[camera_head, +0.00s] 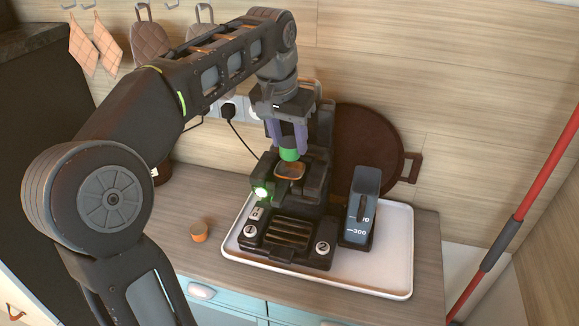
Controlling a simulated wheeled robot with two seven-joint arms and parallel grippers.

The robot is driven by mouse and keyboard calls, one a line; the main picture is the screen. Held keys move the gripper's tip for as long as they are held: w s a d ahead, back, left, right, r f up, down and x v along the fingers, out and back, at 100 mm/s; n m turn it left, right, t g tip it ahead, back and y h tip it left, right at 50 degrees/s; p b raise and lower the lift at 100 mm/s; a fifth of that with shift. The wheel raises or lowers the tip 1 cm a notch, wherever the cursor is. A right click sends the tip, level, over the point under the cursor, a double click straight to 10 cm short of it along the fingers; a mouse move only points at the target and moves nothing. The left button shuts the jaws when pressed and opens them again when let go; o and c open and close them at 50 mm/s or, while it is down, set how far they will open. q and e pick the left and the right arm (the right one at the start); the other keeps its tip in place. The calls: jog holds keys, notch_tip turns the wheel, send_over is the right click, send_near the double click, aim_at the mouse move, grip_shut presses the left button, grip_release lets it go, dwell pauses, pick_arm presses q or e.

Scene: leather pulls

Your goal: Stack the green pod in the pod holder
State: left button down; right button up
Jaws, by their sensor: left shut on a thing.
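My left gripper (289,143) points down above the black coffee machine (315,200). It is shut on the green pod (289,155), which shows just below the fingertips. The pod holder (290,171), a small cup with an orange-brown rim, sits on the machine right below the pod. I cannot tell from this angle whether the pod touches the holder. My right gripper is not in view.
The machine stands on a white tray (396,262) on the counter, with a dark container (362,205) to its right. An orange-brown pod (199,231) stands on the counter left of the tray. A round brown board (365,150) leans behind. A red and black pole (520,215) stands at the right.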

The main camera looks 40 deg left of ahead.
aim_at(289, 158)
pick_arm(q)
jog(key=shift+f, duration=0.25)
jog(key=shift+f+p, duration=0.3)
jog(key=shift+f, duration=1.85)
